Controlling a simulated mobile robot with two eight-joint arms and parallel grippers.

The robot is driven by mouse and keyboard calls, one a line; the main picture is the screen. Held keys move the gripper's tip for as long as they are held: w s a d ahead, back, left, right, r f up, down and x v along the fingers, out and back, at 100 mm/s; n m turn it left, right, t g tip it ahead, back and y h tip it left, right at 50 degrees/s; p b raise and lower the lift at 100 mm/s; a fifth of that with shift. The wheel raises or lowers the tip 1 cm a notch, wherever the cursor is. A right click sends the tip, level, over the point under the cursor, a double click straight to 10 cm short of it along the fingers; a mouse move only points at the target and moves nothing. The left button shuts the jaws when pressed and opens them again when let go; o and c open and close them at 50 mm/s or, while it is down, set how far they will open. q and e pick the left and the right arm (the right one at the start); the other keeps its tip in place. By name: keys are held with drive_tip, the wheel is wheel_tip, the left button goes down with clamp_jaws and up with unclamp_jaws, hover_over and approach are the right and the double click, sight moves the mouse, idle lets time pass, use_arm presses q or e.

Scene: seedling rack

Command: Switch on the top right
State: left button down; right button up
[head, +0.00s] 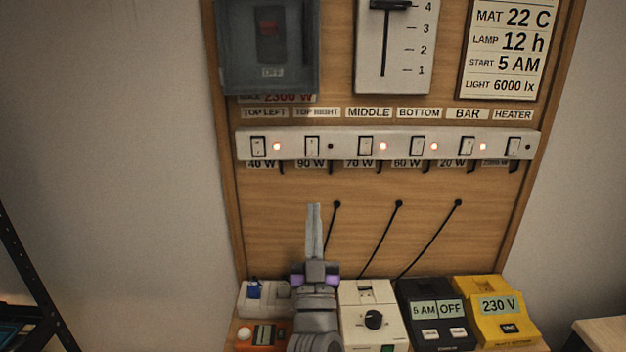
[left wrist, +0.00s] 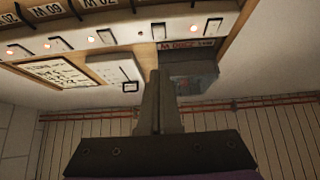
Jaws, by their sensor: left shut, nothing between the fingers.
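The top right switch (head: 312,146) is a white rocker on the white switch strip (head: 345,136), second from the left, under the "TOP RIGHT" label (head: 316,112). The small lamp (head: 331,146) beside it is dark. My left gripper (head: 314,207) is shut and empty, pointing up, its tips below that switch in the head view and apart from it as far as I can tell. In the left wrist view the shut fingers (left wrist: 157,73) point at the strip, and the same switch (left wrist: 158,32) shows beyond them. My right gripper is out of view.
Lamps beside top left (head: 277,146), middle, bottom and bar glow; the heater lamp (head: 529,146) is dark. A grey breaker box (head: 240,65) and a slider panel (head: 371,60) hang above. A cream dial box (head: 354,298), black timer and yellow meter (head: 497,305) stand below.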

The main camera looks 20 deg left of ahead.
sight(311, 152)
use_arm(q)
drive_tip(key=x, duration=0.4)
drive_tip(key=w+f+p+x, duration=0.1)
drive_tip(key=x, duration=0.3)
drive_tip(key=f+p+x, duration=0.1)
drive_tip(key=x, duration=0.3)
drive_tip(key=shift+w+a+r, duration=0.1)
drive_tip(key=shift+w+a, duration=0.15)
drive_tip(key=shift+w, duration=0.05)
drive_tip(key=shift+w+a+p, duration=0.1)
drive_tip(key=shift+w+p, duration=0.2)
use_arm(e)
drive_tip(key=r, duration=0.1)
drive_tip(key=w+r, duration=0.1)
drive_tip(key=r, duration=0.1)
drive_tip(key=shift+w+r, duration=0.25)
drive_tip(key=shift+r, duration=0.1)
use_arm(q)
drive_tip(key=shift+w+t, duration=0.4)
drive_tip(key=shift+s+a+f, duration=0.15)
drive_tip(key=shift+f, duration=0.15)
